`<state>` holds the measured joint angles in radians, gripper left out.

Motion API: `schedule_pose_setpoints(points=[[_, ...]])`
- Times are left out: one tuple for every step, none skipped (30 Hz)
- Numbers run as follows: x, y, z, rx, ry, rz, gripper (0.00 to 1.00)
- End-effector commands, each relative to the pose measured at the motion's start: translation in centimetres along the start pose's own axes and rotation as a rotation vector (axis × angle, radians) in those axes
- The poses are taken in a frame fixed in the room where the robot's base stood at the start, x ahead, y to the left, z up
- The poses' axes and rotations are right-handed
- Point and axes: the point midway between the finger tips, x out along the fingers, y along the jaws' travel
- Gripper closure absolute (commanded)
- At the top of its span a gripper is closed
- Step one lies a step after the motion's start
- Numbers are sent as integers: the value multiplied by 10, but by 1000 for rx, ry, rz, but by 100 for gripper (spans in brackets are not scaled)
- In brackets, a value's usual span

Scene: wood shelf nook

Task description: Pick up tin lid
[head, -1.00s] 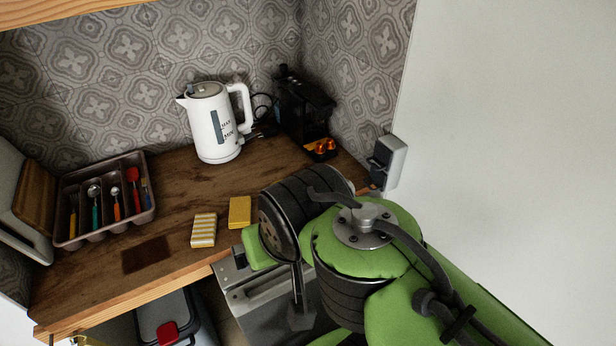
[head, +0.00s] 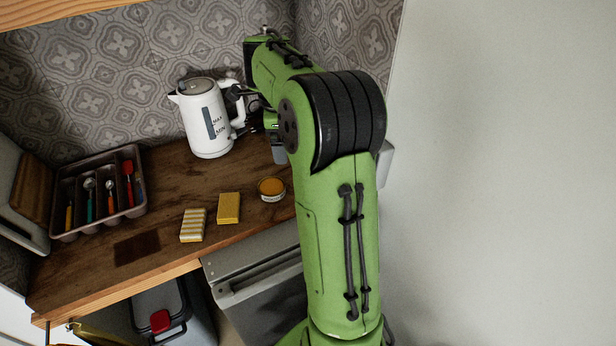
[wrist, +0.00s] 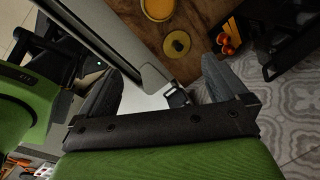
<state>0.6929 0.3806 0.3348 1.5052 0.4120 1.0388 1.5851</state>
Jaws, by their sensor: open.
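The tin lid (wrist: 177,44) appears to be the small round yellowish disc with a darker centre, lying flat on the wooden counter in the wrist view. A round tin (head: 271,190) with an orange-yellow top stands on the counter left of my arm; it also shows partly cut off at the top of the wrist view (wrist: 158,8). My gripper (wrist: 163,70) is open, its two dark fingers spread wide, with the lid beyond the fingertips. It appears empty. In the head view my arm hides the lid and most of the gripper.
A white kettle (head: 207,122), a yellow sponge (head: 229,208), a striped sponge (head: 193,225) and a cutlery tray (head: 137,207) stand left of my arm. A black machine with orange capsules (wrist: 228,43) is beside the lid. A long grey panel (wrist: 115,45) crosses near the fingers.

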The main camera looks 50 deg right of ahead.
Motion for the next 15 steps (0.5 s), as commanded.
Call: schedule_pose_setpoints(points=[[19,-21,-19,200,-6,39,0],[30,-30,-28,317,-9,55,0],[44,-40,-41,461,-13,76,0],[54,-46,-50,558,-15,92,0],[62,-51,-58,644,-17,106,0],[72,-56,-67,740,-18,121,0],[77,-58,-72,796,-19,130,0],[81,-60,-76,840,-20,136,0],[86,-61,-80,881,-19,143,0],[89,-62,-82,898,-19,146,0],[92,-62,-82,907,-18,147,0],[99,-60,-82,911,-17,149,0],[106,-59,-82,909,-17,150,0],[113,-58,-81,907,-17,151,0],[123,-56,-80,906,-17,151,0]])
